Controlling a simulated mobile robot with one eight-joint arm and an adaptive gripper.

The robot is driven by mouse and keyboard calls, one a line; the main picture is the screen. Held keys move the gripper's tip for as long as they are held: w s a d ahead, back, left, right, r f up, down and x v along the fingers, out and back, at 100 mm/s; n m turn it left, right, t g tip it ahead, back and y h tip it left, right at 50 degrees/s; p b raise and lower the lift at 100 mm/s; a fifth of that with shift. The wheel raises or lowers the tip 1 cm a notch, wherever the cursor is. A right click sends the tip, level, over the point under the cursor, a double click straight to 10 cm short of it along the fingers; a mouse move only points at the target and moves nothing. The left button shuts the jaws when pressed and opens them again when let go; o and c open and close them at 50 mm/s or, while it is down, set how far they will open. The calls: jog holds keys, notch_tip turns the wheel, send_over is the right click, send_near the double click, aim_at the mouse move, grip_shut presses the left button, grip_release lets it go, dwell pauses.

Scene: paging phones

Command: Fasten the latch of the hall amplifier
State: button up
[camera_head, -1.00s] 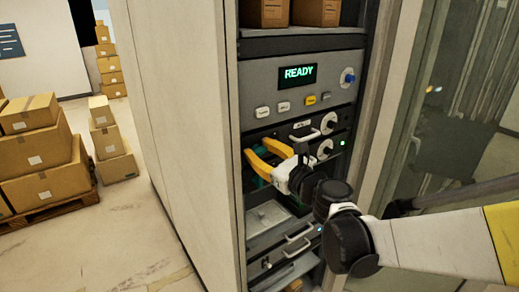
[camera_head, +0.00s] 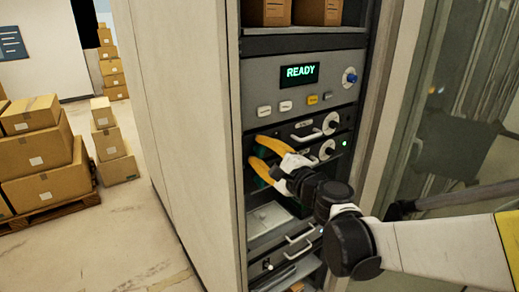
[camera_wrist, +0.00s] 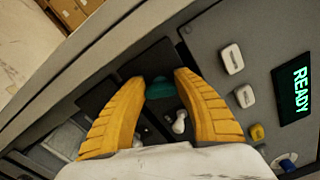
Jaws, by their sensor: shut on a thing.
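My gripper (camera_head: 257,151) has two yellow fingers and reaches into the equipment rack from the right. In the wrist view the fingers (camera_wrist: 160,86) stand apart with a teal piece (camera_wrist: 160,89) between their tips. The gripper is shut on this teal piece, which looks like the latch. Only a small part of it shows in the head view. The fingers hide much of the unit behind it, and no amplifier label is readable. A small white lever or knob (camera_wrist: 179,122) shows between the fingers, below the teal piece in the wrist view.
A grey panel (camera_head: 300,98) with a green READY display (camera_head: 300,75) sits above. A unit handle (camera_head: 307,136) and round knobs lie right of the fingers. The cabinet side (camera_head: 190,140) borders the left, and a glass door (camera_head: 450,130) the right. Boxes (camera_head: 40,150) stand far left.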

jog(key=shift+f+n, duration=0.1)
jog(key=shift+n, duration=2.1)
jog(key=o, duration=1.2)
jog(key=shift+c, duration=0.2)
jog(key=v, duration=1.2)
